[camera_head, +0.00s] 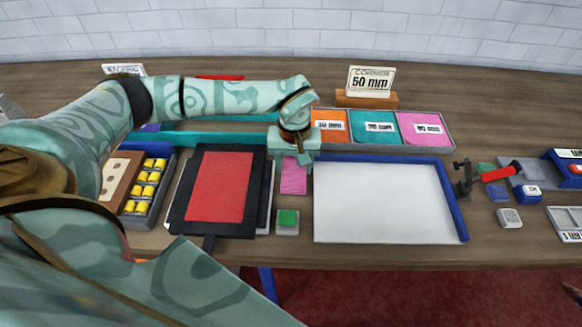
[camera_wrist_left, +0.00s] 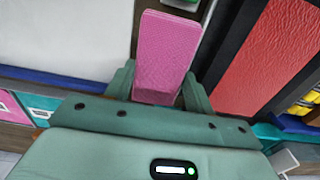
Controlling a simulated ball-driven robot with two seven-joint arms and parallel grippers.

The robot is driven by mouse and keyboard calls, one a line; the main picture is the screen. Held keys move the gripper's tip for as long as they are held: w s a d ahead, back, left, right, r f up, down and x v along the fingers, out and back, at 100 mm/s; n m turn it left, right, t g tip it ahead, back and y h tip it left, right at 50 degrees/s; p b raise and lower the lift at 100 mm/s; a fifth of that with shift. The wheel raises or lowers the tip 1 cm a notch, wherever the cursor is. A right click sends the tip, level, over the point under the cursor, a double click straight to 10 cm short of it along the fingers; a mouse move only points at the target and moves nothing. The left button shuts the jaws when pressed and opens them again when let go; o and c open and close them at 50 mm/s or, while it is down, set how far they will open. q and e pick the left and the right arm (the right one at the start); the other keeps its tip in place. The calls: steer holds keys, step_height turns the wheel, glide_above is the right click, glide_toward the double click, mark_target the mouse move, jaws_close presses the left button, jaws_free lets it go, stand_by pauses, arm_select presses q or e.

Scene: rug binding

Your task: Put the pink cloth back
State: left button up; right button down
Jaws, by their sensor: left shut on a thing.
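My left gripper (camera_head: 294,155) is shut on a pink cloth (camera_head: 293,176), a flat strip that hangs below the fingers between the dark board and the white panel. In the left wrist view the pink cloth (camera_wrist_left: 166,52) sticks out from between the fingers of my left gripper (camera_wrist_left: 158,85). A tray at the back (camera_head: 449,140) has compartments with an orange cloth (camera_head: 328,118), a teal cloth (camera_head: 378,120) and another pink cloth (camera_head: 424,122), each with a white label. The gripper is left of these compartments. My right gripper is not in view.
A black-framed board with a red panel (camera_head: 220,187) lies left of the cloth. A white panel with blue edges (camera_head: 385,200) lies right. A green button block (camera_head: 288,220) is in front. A "50 mm" sign (camera_head: 371,80) stands behind the tray. Yellow spools (camera_head: 148,178) sit at left.

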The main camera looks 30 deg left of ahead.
mark_target(294, 165)
arm_select(q)
steer(key=w+f, duration=0.1)
steer(key=a+f, duration=0.1)
steer(key=f, duration=0.1)
steer(key=w+f, duration=0.1)
steer(key=shift+w+a+f+b, duration=0.25)
steer(key=shift+w+a+b, duration=0.1)
steer(key=shift+a+b, duration=0.05)
steer(key=shift+w+a+f, duration=0.2)
steer(key=shift+w+f, duration=0.1)
steer(key=shift+f, duration=1.6)
steer(key=shift+f+b, duration=0.1)
steer(key=shift+b, duration=0.2)
steer(key=o, duration=0.9)
steer(key=shift+r, duration=0.3)
step_height(294, 165, up, 12)
steer(key=shift+f+p, duration=0.15)
steer(key=shift+p, duration=0.7)
